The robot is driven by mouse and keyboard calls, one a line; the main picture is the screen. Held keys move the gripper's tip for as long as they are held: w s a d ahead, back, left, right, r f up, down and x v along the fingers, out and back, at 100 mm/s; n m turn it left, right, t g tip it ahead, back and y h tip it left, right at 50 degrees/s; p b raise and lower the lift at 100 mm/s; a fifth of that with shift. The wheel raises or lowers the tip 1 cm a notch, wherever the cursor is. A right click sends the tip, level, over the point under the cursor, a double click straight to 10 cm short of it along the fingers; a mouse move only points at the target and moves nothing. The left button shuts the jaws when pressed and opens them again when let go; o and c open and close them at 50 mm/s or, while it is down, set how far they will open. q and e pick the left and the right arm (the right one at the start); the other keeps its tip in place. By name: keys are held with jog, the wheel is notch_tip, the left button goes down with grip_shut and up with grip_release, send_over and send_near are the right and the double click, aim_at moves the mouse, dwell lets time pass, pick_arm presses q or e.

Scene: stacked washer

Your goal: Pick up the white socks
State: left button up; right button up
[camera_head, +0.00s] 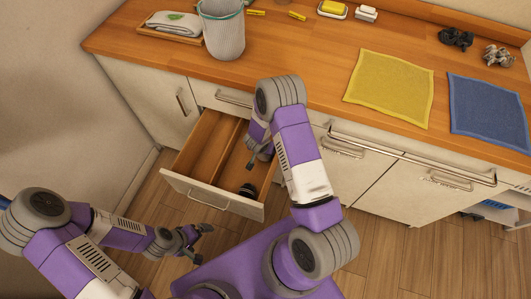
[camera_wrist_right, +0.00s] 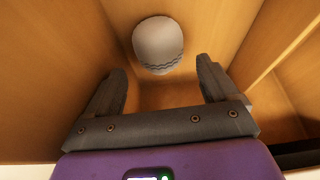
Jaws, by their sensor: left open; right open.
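The white socks (camera_wrist_right: 158,45) show in the right wrist view as a pale, rounded bundle with a dark wavy band. They lie inside a wooden drawer compartment. My right gripper (camera_wrist_right: 160,88) is open, its fingers pointing toward the bundle, which appears just beyond the fingertips and between their lines. In the head view my right gripper (camera_head: 257,155) reaches down into the open drawer (camera_head: 216,192), and the white socks are not visible there, likely behind my arm. My left gripper (camera_head: 199,243) is open and empty, low over the floor in front of the drawer.
A dark bundle (camera_head: 248,190) lies near the drawer's front. The drawer divider and walls are close around my right gripper.

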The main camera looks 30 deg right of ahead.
jog(key=b+x, duration=0.2)
jog(key=x, duration=0.4)
jog(key=shift+r, duration=0.1)
jog(key=c, duration=0.8)
jog(key=shift+c, duration=0.2)
jog(key=shift+a+r, duration=0.1)
jog(key=shift+r, duration=0.05)
